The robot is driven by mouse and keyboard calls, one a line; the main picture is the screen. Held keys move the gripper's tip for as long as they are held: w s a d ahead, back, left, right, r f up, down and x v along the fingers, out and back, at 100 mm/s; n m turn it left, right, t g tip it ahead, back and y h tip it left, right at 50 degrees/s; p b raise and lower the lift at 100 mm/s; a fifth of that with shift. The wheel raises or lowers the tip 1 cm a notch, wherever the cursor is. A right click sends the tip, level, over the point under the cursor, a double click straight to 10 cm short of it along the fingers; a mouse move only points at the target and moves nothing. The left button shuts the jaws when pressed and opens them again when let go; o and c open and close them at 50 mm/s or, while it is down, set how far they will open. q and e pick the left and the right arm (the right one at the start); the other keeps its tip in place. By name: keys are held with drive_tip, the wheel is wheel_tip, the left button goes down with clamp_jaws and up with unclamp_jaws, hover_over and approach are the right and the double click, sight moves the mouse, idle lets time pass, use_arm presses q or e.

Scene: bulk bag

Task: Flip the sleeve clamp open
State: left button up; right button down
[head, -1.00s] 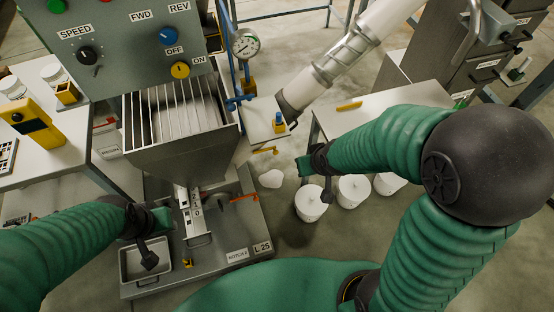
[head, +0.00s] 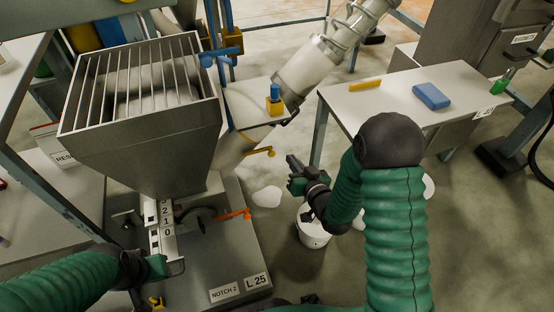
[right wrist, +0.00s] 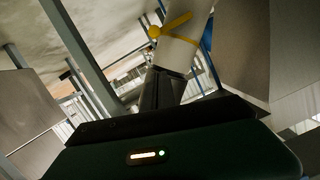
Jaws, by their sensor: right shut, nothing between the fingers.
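The sleeve clamp (head: 258,152) shows as a small yellow lever beside the pale sleeve (head: 233,150), right of the hopper. In the right wrist view the yellow lever (right wrist: 174,24) lies slantwise across the pale sleeve, with a yellow band around the sleeve. My right gripper (head: 292,163) is shut and empty, a short way right of the lever and apart from it. Its dark fingers (right wrist: 162,88) point toward the sleeve in the wrist view. My left gripper (head: 160,266) is low on the left, near the numbered slide; its jaws are too unclear to judge.
The grated hopper (head: 145,130) stands left. An orange lever (head: 232,214) sticks out from the base below. A white bucket (head: 313,236) stands under my right forearm. A pale spill (head: 267,196) lies on the floor.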

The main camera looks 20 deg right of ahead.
drive_tip(key=w+a+f+b, duration=0.2)
drive_tip(key=w+f+b, duration=0.4)
drive_tip(key=w, duration=0.3)
drive_tip(key=shift+w+b, duration=0.35)
drive_tip(key=shift+b, duration=0.3)
drive_tip(key=shift+f, duration=0.1)
